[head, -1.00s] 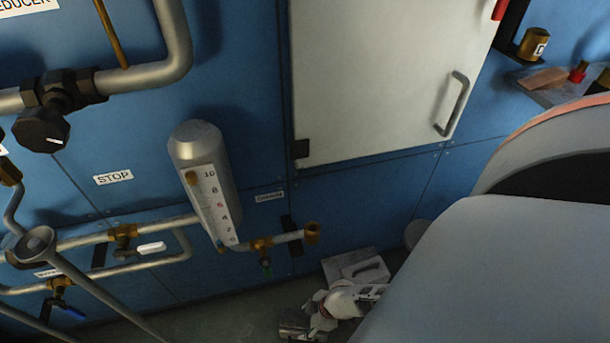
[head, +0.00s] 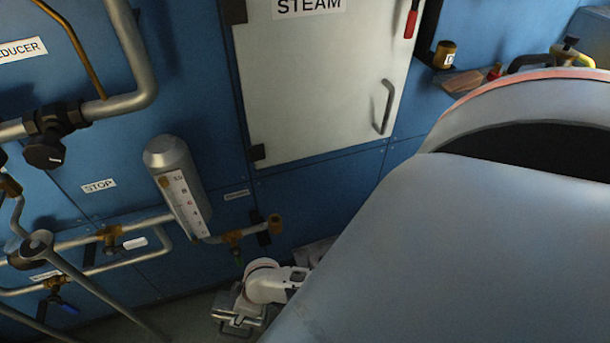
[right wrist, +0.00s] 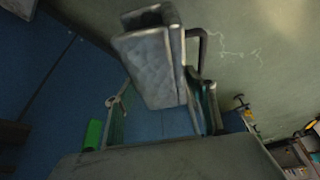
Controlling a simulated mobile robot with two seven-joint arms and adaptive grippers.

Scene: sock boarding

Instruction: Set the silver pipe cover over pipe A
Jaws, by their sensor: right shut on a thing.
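The silver pipe cover (right wrist: 148,65), a quilted block with a metal handle, fills the top middle of the right wrist view. My right gripper (head: 245,310) is shut on it, low in the head view under a white arm link; its fingers are hard to make out. A silver piece (head: 236,320) at that gripper in the head view looks like the cover. No label reading A is legible, so I cannot tell which is pipe A. My left gripper is not in view.
A gauge cylinder (head: 172,160) stands on the blue wall beside valves and pipes (head: 110,240). A white steam cabinet door (head: 320,90) is at the back. A large grey rounded surface (head: 430,240) fills the right and blocks the view there.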

